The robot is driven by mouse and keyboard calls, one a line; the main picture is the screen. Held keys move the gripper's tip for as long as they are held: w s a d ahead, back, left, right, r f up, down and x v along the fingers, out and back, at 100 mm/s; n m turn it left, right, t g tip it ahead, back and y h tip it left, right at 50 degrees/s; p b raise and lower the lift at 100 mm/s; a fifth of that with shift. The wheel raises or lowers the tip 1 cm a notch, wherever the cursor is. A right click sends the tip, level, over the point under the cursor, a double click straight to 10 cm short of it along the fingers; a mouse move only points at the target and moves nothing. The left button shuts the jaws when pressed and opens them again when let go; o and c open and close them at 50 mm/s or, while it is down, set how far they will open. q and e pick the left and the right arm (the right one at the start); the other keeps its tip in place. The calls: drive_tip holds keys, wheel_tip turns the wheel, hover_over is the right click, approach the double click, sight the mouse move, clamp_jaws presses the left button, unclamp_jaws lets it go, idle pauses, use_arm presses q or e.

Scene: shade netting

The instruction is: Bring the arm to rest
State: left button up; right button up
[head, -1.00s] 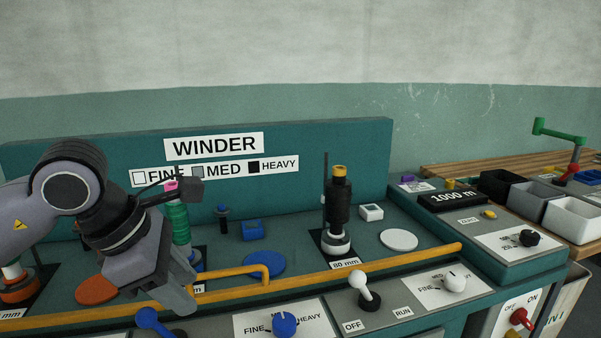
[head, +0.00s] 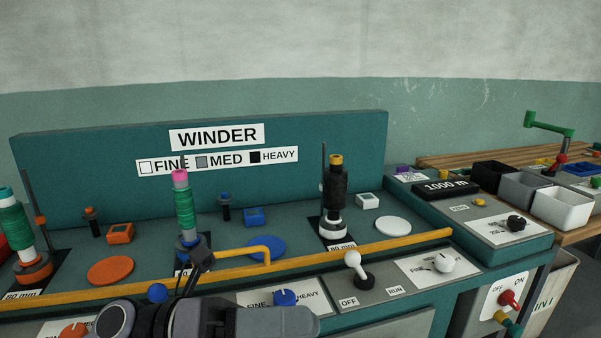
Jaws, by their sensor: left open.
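My left gripper (head: 285,322) is low at the front of the winder bench, cut off by the bottom edge of the head view. It points to the right and is open, with nothing seen between its fingers. It hides part of the front panel near the blue-knobbed controls. My right gripper is not in view.
A yellow rail (head: 350,246) runs along the bench front. Behind it stand a green spool (head: 184,205), a black spool (head: 336,190) and another green spool (head: 14,228). A white lever (head: 355,265) and blue knob (head: 285,298) stick up nearby. Bins (head: 562,207) are at right.

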use_arm(q)
drive_tip(key=w+a+f+n+t+y, duration=0.5)
drive_tip(key=n+t, duration=0.5)
drive_tip(key=n, duration=0.5)
drive_tip(key=w+a+f+n+t+y, duration=0.2)
drive_tip(key=a+f+n+t+y, duration=0.4)
drive_tip(key=n+t, duration=0.6)
drive_tip(key=s+a+f+n+g+y, duration=0.25)
drive_tip(key=s+f+n, duration=0.2)
drive_tip(key=f, duration=0.35)
drive_tip(key=s+a+f+n+g+y, duration=0.2)
drive_tip(key=s+f+n+g, duration=0.25)
drive_tip(key=f, duration=0.35)
drive_tip(key=s+a+f+n+g+y, duration=0.25)
drive_tip(key=f+n, duration=0.25)
drive_tip(key=f, duration=0.4)
wheel_tip(320, 180, up, 10)
drive_tip(key=s+a+p, duration=0.1)
drive_tip(key=s+p, duration=0.1)
drive_tip(key=p, duration=1.1)
drive_tip(key=shift+s+r+g, duration=0.2)
drive_tip(key=shift+g, duration=0.15)
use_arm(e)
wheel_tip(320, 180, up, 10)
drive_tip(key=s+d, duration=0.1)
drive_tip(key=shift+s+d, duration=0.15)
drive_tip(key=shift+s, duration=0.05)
use_arm(q)
drive_tip(key=shift+f, duration=0.1)
